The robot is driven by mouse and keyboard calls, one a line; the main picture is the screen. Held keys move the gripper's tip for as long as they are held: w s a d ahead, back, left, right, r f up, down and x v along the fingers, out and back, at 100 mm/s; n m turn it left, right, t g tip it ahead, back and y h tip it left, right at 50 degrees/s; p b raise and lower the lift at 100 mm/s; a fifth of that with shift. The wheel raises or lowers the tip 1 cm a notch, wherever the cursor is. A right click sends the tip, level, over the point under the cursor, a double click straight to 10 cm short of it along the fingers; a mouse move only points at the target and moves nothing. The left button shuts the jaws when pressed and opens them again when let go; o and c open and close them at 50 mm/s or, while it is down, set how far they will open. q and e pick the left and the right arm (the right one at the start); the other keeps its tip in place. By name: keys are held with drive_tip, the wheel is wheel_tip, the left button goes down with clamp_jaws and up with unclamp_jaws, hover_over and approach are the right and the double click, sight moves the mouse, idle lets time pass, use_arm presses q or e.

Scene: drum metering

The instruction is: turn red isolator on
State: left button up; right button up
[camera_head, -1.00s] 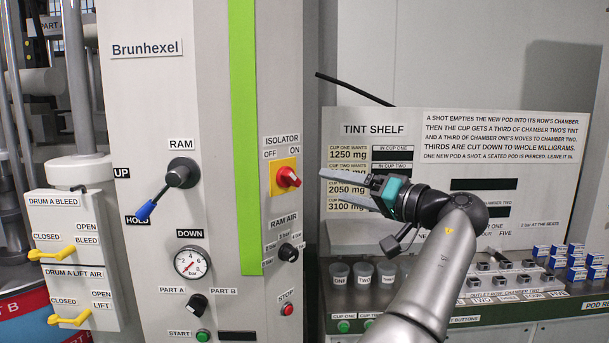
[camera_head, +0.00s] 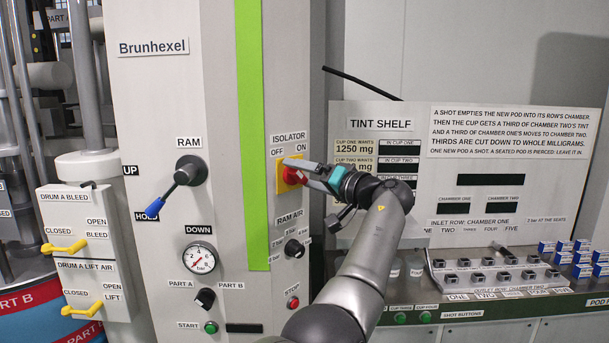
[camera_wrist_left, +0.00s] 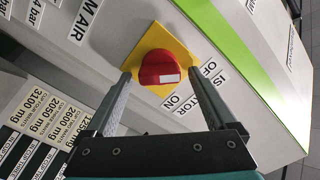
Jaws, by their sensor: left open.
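The red isolator knob (camera_head: 291,175) sits on a yellow plate (camera_head: 281,178) on the grey cabinet, under the OFF and ON labels. In the left wrist view the round red knob (camera_wrist_left: 158,65) shows a white mark; I cannot tell for sure which label it points to. My left gripper (camera_head: 290,170) is at the knob, open. In the left wrist view its fingers (camera_wrist_left: 160,75) lie one on each side of the knob, with small gaps visible. The gripper hides part of the knob and plate in the head view.
Below the isolator are the RAM AIR knob (camera_head: 294,248) and red STOP button (camera_head: 292,302). The blue-tipped RAM lever (camera_head: 170,190) and pressure gauge (camera_head: 200,258) are to the left. The tint shelf board (camera_head: 480,160) stands behind my arm on the right.

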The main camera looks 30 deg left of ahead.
use_arm(q)
drive_tip(key=c, duration=1.4)
drive_tip(key=shift+m, duration=0.3)
drive_tip(key=m+p, duration=0.6)
drive_tip(key=m, duration=0.3)
drive_tip(key=shift+w+f+p, duration=0.1)
drive_tip(key=shift+f+p, duration=0.05)
drive_tip(key=shift+p, duration=0.2)
drive_tip(key=m+p, duration=0.3)
drive_tip(key=m, duration=0.1)
drive_tip(key=shift+f, duration=0.15)
drive_tip(key=shift+f+m+p, duration=0.2)
drive_tip(key=shift+m+p, duration=1.05)
drive_tip(key=shift+m, duration=0.95)
